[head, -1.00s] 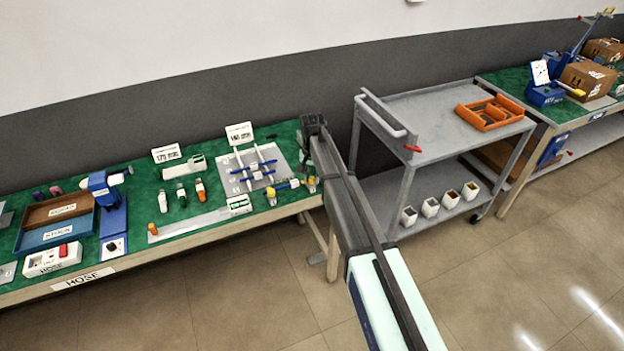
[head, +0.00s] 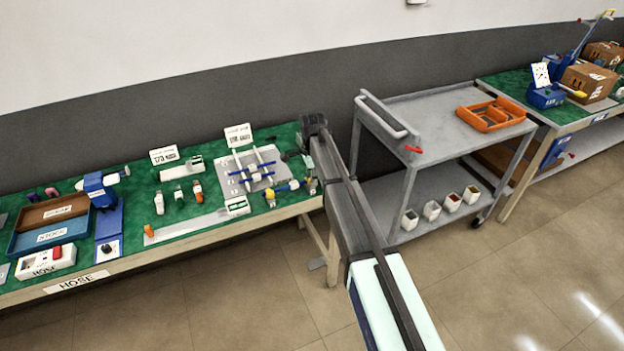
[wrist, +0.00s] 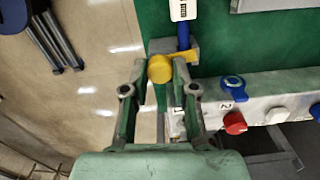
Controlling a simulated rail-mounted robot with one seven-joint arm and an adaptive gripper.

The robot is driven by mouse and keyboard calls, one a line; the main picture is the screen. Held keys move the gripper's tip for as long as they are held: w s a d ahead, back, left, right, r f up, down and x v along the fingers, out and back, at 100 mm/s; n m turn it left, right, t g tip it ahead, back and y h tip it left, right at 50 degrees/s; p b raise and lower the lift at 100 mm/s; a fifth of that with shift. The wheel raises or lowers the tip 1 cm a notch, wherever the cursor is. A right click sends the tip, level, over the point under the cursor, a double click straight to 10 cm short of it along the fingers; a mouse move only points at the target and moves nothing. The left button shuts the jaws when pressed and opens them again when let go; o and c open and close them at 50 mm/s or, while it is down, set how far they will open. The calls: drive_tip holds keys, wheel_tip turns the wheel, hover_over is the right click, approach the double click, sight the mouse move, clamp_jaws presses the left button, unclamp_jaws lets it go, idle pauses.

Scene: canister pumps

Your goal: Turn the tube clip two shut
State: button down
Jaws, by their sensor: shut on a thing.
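In the wrist view, my gripper (wrist: 162,82) has its two fingers closed about a round yellow knob (wrist: 159,69). The knob sits at a grey block with a yellow lever piece (wrist: 188,50) and a blue tube (wrist: 183,36) at the green bench edge. I cannot read a clip number on it. A figure 2 is marked on the pale panel (wrist: 252,92) to the right, beside a red knob (wrist: 235,123). In the head view, my gripper (head: 303,165) is small and dark at the bench's right end, and its grip is unclear there.
A blue ring-shaped part (wrist: 233,88) and a white knob (wrist: 277,116) are near the red knob. In the head view, a grey plate with rods (head: 252,172) lies left of my gripper. A grey cart (head: 440,110) stands to the right of my arm.

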drive_tip(key=shift+m, duration=0.8)
drive_tip(key=c, duration=0.9)
unclamp_jaws()
drive_tip(key=shift+r, duration=0.15)
wheel_tip(320, 180, up, 12)
drive_tip(key=shift+f, duration=0.15)
